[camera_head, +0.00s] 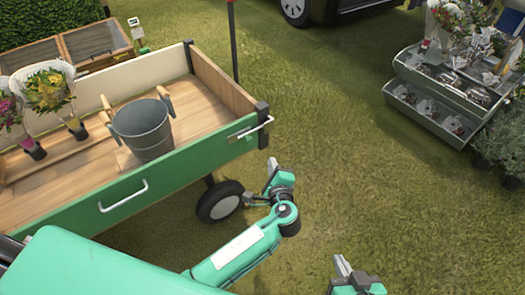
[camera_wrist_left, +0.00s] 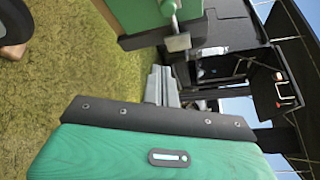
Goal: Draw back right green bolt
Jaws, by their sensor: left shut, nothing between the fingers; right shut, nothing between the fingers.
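The green side panel (camera_head: 135,178) of the wooden cart faces me. A silver bolt (camera_head: 250,129) sits at the panel's right end, by the dark corner post. In the left wrist view the bolt's block-shaped end (camera_wrist_left: 177,42) shows just above the fingers, against the green panel (camera_wrist_left: 150,14). My left gripper (camera_head: 271,167) is shut and empty, below and slightly right of the bolt. Its closed fingers also show in the left wrist view (camera_wrist_left: 161,84), apart from the bolt. My right gripper (camera_head: 341,265) is shut and empty, low over the grass at the bottom edge.
A grey bucket (camera_head: 143,130) and flower bouquets (camera_head: 47,92) stand in the cart. A white handle (camera_head: 123,196) is on the panel. A cart wheel (camera_head: 220,202) is left of my left gripper. A flower stand (camera_head: 440,95) is at right. Grass between is clear.

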